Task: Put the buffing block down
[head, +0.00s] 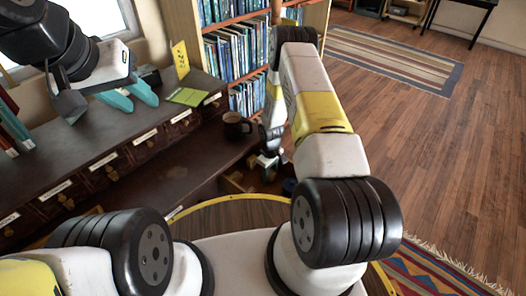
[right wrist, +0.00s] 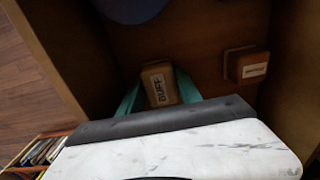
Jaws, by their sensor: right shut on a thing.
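The buffing block (right wrist: 157,90), a brown block with a white label reading BUFF, is between the teal fingers of my right gripper (right wrist: 159,84) in the right wrist view. The right gripper is shut on it, inside a wooden compartment; I cannot tell whether the block touches the floor of it. In the head view the right arm hides most of this gripper, and I cannot make out the block there. My left gripper (head: 142,102) is open and empty above the dark cabinet top (head: 95,125).
A second labelled block (right wrist: 247,66) lies to the right in the compartment. A blue round thing (right wrist: 130,8) is at its far side. A dark mug (head: 235,125) stands on the lower shelf. A green card (head: 187,96) lies near the left gripper. A bookcase (head: 238,60) stands behind.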

